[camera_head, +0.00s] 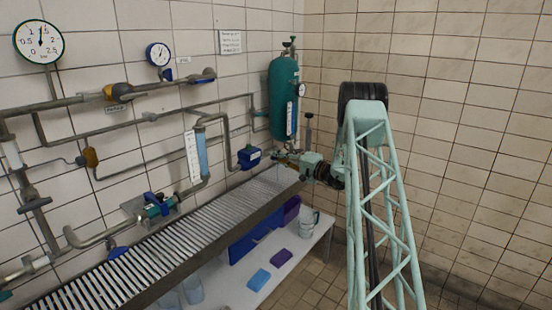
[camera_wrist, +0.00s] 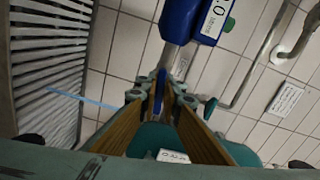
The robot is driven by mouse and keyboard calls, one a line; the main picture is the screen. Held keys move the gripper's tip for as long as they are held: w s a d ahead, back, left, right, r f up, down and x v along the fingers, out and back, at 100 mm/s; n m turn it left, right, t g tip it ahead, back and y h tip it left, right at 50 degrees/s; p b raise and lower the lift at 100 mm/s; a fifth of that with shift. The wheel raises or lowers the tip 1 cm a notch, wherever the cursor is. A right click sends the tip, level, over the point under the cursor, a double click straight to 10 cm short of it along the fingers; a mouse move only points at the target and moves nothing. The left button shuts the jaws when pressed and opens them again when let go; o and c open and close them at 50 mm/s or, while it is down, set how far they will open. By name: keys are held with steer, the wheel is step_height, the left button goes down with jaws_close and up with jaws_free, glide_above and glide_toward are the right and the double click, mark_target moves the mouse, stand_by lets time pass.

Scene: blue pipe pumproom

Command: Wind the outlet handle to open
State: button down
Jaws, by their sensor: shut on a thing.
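In the wrist view, a thin blue handle (camera_wrist: 160,88), seen nearly edge-on, stands between the fingertips of my gripper (camera_wrist: 163,94). The gripper's brown-padded fingers are shut on it. I take this blue handle to be the outlet handle; how far it is turned cannot be told. In the head view, my gripper (camera_head: 284,157) is below the green tank (camera_head: 284,98), right of the blue meter box (camera_head: 250,157). The handle is too small to make out there. The blue meter with a white display also shows in the wrist view (camera_wrist: 182,20).
A slatted metal grating (camera_head: 170,240) runs along the tiled wall below the pipes (camera_head: 130,190). A white shelf (camera_head: 300,262) beneath holds blue and purple items and a jug (camera_head: 307,222). The tiled wall at right is bare.

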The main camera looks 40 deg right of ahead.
steer(key=c, duration=2.8)
jaws_free()
steer(key=shift+v, duration=5.95)
